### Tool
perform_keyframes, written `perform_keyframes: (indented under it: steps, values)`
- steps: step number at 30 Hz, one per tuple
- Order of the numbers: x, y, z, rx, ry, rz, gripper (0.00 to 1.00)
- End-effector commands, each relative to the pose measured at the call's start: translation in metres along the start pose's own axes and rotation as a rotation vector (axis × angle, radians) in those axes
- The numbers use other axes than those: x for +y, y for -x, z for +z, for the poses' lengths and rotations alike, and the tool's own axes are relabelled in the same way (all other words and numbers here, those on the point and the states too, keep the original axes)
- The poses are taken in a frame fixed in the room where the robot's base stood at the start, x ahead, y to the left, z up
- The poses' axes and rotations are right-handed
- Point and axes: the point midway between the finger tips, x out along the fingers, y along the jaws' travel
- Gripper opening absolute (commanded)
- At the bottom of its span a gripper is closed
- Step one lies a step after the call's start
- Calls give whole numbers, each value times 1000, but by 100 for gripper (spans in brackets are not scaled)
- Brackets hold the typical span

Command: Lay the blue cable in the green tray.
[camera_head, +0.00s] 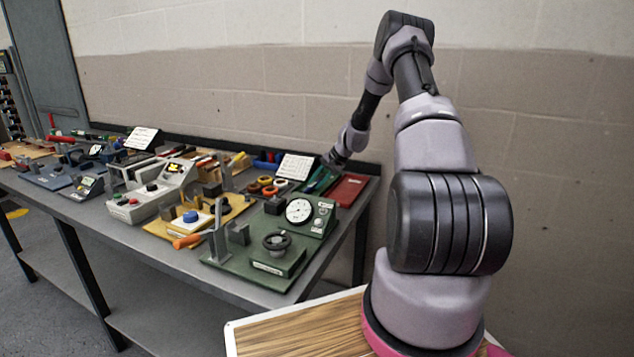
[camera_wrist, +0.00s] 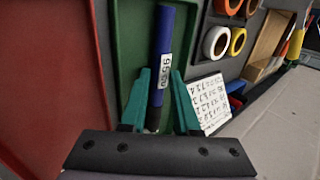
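The blue cable (camera_wrist: 164,30) is a straight dark-blue length with a white label marked "95 cu". In the wrist view it runs down the picture over the green tray (camera_wrist: 130,40), near the tray's right wall. My gripper (camera_wrist: 161,73) has teal fingers, one on each side of the cable at the label, and looks shut on it. I cannot tell whether the cable rests on the tray floor or is a little above it. In the head view my gripper (camera_head: 334,160) is at the green tray (camera_head: 318,182) at the table's far right end, and the cable is not clear.
A red tray (camera_wrist: 50,70) lies beside the green one. On the other side are tape rolls (camera_wrist: 216,41) and a white written card (camera_wrist: 208,102). The table (camera_head: 140,238) is crowded with fixtures, including a green board with a gauge (camera_head: 299,210). The wall stands close behind.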

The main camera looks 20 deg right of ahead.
Motion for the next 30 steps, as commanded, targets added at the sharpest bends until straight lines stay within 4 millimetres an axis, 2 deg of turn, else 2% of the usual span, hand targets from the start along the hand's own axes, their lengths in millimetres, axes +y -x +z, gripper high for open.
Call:
perform_keyframes:
  steps: [1,4,21,30]
  values:
    - [8,-1,1,-2,-4,11,59]
    - [5,3,0,-1,-3,11,59]
    - [-28,41,0,1,0,3,59]
    - [-39,56,0,-1,-1,3,59]
